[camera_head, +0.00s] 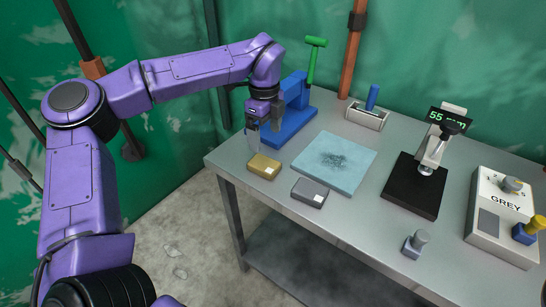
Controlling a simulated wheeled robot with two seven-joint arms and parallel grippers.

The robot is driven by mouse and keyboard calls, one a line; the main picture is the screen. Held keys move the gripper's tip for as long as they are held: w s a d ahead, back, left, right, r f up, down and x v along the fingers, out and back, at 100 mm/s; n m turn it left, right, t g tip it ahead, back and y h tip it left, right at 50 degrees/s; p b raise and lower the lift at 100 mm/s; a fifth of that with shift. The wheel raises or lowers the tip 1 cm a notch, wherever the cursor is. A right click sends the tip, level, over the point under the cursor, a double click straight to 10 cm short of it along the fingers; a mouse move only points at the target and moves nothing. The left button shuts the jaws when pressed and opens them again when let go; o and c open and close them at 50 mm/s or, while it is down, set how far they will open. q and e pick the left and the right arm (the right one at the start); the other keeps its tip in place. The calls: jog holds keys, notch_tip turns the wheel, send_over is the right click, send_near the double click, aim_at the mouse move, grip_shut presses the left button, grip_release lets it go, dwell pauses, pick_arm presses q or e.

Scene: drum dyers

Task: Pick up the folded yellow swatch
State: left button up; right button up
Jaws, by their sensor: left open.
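The folded yellow swatch (261,170) lies near the left front edge of the grey metal table. It is a small mustard-coloured block with a pale label at its right corner. My left gripper (264,146) points down just above and behind the swatch. It is open, with nothing seen between its fingers. A gap to the swatch is hard to judge from this view. My right gripper is not in view.
A grey folded swatch (304,194) lies right of the yellow one. A pale blue cloth (353,175) with a dark smudge is behind it. A blue stand (297,119) is close behind my gripper. A black-based instrument (408,198) and grey box (482,244) stand right.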

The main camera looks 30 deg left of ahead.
aim_at(264, 163)
pick_arm(q)
jog(key=f, duration=0.3)
jog(key=f+p, duration=0.1)
jog(key=f, duration=0.2)
jog(key=s+f+p, duration=0.1)
jog(key=f, duration=0.2)
jog(key=shift+a+f, duration=0.1)
jog(key=shift+a, duration=0.05)
jog(key=shift+f, duration=0.35)
jog(key=c, duration=1.1)
